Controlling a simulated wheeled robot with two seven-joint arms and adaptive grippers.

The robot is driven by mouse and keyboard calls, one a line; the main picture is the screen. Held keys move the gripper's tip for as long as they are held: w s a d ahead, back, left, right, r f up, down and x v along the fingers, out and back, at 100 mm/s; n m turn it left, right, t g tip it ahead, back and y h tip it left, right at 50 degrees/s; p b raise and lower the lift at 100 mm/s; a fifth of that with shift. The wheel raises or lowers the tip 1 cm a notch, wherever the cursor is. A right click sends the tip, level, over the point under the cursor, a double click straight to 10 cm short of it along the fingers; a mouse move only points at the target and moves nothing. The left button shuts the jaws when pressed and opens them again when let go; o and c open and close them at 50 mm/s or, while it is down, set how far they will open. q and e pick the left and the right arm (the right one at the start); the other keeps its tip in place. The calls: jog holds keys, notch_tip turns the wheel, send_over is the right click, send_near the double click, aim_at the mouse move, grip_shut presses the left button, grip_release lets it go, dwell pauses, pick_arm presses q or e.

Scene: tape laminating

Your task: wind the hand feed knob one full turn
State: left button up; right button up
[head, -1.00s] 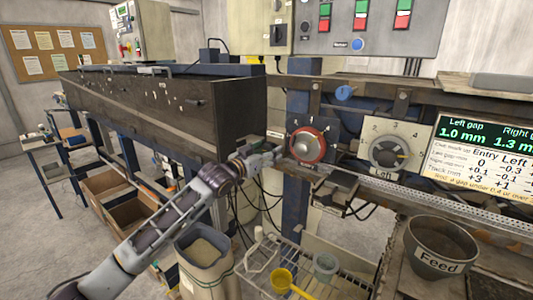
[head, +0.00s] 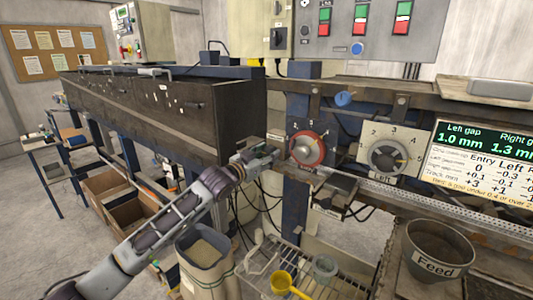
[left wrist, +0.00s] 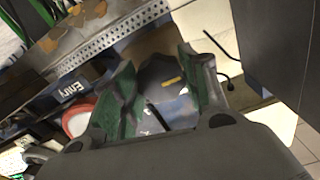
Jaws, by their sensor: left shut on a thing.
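A dark grey knob with a yellow mark (left wrist: 168,76), which appears to be the hand feed knob, sits between the green-padded fingers of my left gripper (left wrist: 163,88) in the left wrist view. The gripper is shut on it. In the head view my left gripper (head: 268,156) is at the machine's front, just left of the red-rimmed Entry dial (head: 307,148) and apart from it. The knob is hidden behind the fingers there. The Entry dial's red rim also shows in the left wrist view (left wrist: 78,118). My right gripper is not in view.
A grey Left dial (head: 390,158) and a gap display (head: 483,155) are to the right. A perforated rail (head: 420,198) runs below them. A Feed bucket (head: 438,250), a grain sack (head: 207,265) and a wire rack with a yellow scoop (head: 282,281) stand lower down.

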pick_arm(q)
jog(key=m+p, duration=0.3)
jog(key=m, duration=0.2)
jog(key=shift+r+p, duration=0.15)
jog(key=shift+p, duration=0.2)
jog(key=shift+m+p, duration=0.55)
jog(key=shift+m, duration=0.45)
jog(key=shift+a+m+p, duration=0.1)
jog(key=shift+m+p, duration=0.5)
jog(key=shift+m, duration=0.3)
jog(key=m+p, duration=0.2)
jog(key=m, duration=0.1)
jog(key=shift+m, duration=0.3)
jog(key=m+p, duration=0.1)
jog(key=m, duration=0.2)
jog(key=shift+m+p, duration=0.55)
jog(key=shift+m, duration=0.65)
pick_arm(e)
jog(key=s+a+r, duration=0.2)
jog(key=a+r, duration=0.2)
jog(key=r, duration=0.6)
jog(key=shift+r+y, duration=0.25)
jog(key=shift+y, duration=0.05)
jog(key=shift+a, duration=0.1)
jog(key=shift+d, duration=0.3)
pick_arm(q)
jog(key=o, duration=1)
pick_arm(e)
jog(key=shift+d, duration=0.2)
